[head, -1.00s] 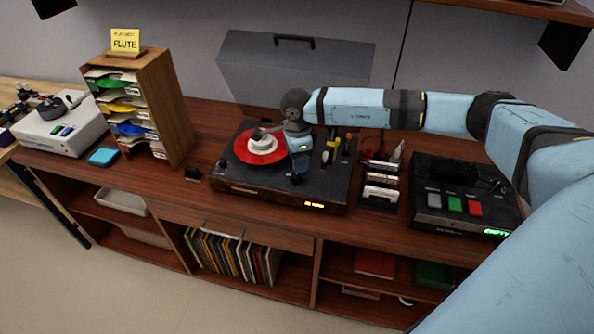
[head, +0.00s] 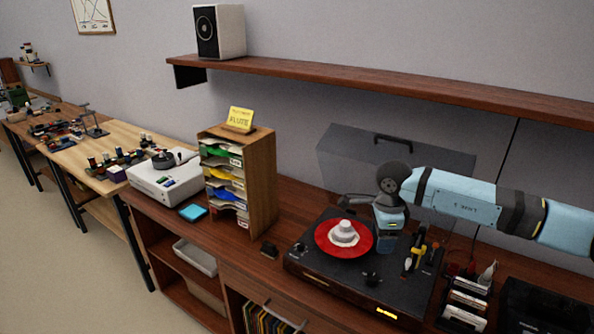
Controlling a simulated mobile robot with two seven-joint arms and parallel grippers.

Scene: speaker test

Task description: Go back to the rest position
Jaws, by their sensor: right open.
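My right gripper (head: 350,204) is open in the head view. It hangs above the back right of the turntable (head: 318,281), with its dark fingers reaching left. The red record (head: 326,240) lies on the turntable, with a pale label and a whitish-grey round piece (head: 344,230) standing at its centre. The fingers are apart from that piece and hold nothing that I can see. My right arm comes in from the right and covers part of the turntable's back edge. My left gripper is out of view.
A raised grey lid (head: 350,155) stands behind the turntable. A wooden sorter (head: 263,185) with coloured discs and a white device (head: 150,180) stand to the left. A long shelf (head: 330,80) bearing a speaker (head: 229,32) runs above. A dark box (head: 540,310) is at lower right.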

